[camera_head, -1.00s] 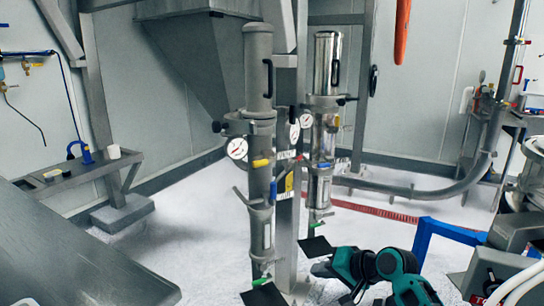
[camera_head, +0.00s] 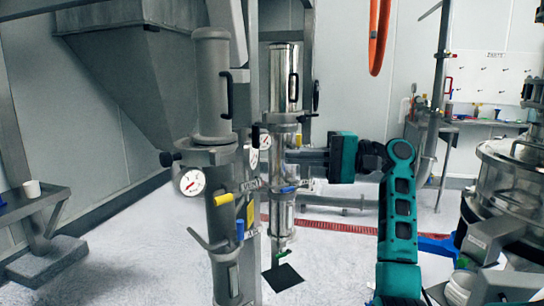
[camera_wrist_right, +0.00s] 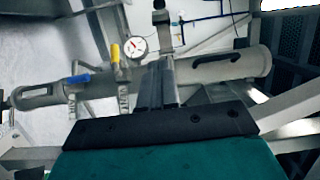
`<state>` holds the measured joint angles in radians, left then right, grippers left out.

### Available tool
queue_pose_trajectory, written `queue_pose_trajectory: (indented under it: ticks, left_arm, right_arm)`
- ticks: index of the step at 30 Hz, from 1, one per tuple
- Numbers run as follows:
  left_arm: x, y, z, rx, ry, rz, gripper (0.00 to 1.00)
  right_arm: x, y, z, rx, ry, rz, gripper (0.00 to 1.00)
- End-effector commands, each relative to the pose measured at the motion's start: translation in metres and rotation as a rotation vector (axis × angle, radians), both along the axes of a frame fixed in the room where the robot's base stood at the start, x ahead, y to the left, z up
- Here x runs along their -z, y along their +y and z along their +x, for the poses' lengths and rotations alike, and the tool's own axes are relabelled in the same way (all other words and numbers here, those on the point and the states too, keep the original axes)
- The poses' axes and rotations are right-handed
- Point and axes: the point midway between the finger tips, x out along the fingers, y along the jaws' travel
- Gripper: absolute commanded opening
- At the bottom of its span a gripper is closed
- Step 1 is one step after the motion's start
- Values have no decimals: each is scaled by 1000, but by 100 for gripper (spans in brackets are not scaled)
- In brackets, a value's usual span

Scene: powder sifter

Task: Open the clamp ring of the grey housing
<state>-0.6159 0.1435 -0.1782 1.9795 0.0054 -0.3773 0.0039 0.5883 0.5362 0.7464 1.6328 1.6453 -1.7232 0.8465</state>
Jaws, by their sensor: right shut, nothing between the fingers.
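The grey housing (camera_head: 220,190) is the matte upright tube on the left in the head view. Its clamp ring (camera_head: 208,155) circles the joint below the upper cylinder, with a dark knob (camera_head: 166,159) on its left side. In the wrist view a matte tube (camera_wrist_right: 235,66) lies across the picture behind my fingers, with a dark knob (camera_wrist_right: 161,17) above them. My right gripper (camera_head: 289,156) is shut and empty, pointing left at about ring height, to the right of the grey housing. Its fingers (camera_wrist_right: 160,66) hide part of the tube. My left gripper is out of view.
A polished housing (camera_head: 284,80) stands right behind the grey one, overlapped by my right fingers. A pressure gauge (camera_head: 192,182), yellow lever (camera_head: 223,198) and blue lever (camera_head: 240,229) sit on the grey housing. A steel vessel (camera_head: 510,165) stands at the right.

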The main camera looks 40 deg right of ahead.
Motion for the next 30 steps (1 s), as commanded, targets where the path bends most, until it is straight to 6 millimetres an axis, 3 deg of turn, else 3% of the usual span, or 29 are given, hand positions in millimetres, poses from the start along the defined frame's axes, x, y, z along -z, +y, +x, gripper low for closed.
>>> queue_pose_trajectory:
  ticks: [12, 21, 30]
  left_arm:
    - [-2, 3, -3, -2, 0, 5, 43]
    - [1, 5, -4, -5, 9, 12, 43]
    - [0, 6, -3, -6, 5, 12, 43]
  right_arm:
    - [-2, 66, 58, -3, -3, 0, 0]
    - [0, 101, 55, -1, -1, -1, 0]
    - [0, 104, 55, 0, 1, -1, 0]
